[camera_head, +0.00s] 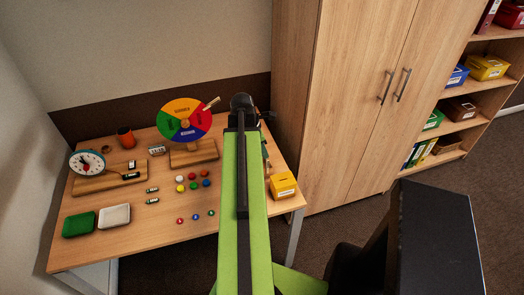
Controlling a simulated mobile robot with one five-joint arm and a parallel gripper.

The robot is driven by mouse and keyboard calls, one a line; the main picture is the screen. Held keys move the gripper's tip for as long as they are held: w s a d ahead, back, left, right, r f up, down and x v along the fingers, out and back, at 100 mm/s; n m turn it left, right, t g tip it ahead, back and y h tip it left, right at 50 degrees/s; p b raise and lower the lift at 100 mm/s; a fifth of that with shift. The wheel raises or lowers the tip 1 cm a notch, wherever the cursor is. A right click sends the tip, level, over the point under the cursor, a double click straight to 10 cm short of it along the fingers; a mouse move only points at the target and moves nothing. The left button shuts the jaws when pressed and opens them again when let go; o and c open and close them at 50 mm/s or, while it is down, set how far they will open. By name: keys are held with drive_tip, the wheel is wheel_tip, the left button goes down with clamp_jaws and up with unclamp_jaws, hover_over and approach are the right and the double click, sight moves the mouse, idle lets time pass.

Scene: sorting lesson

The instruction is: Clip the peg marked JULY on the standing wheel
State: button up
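The standing wheel (184,120) has red, orange, green and blue sectors and stands upright on a wooden base (204,151) at the back of the table. A light wooden peg (211,103) is at its upper right rim; any marking on it is too small to read. Small dark pieces with pale labels, one (152,190) above another (152,201), lie on the table left of centre; I cannot read JULY on any. My green arm reaches over the table's right part.
A clock (87,162) stands on a wooden board at the left. An orange cup (126,138), green tray (79,224), white tray (114,216), several coloured balls and a yellow box (283,185) are on the table (190,232). A tall cabinet (345,100) stands right.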

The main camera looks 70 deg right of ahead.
drive_tip(key=b+x, duration=0.4)
drive_tip(key=x, duration=0.1)
drive_tip(key=shift+f, duration=0.2)
clamp_jaws()
drive_tip(key=shift+r, duration=0.15)
drive_tip(key=shift+r+p, duration=2.4)
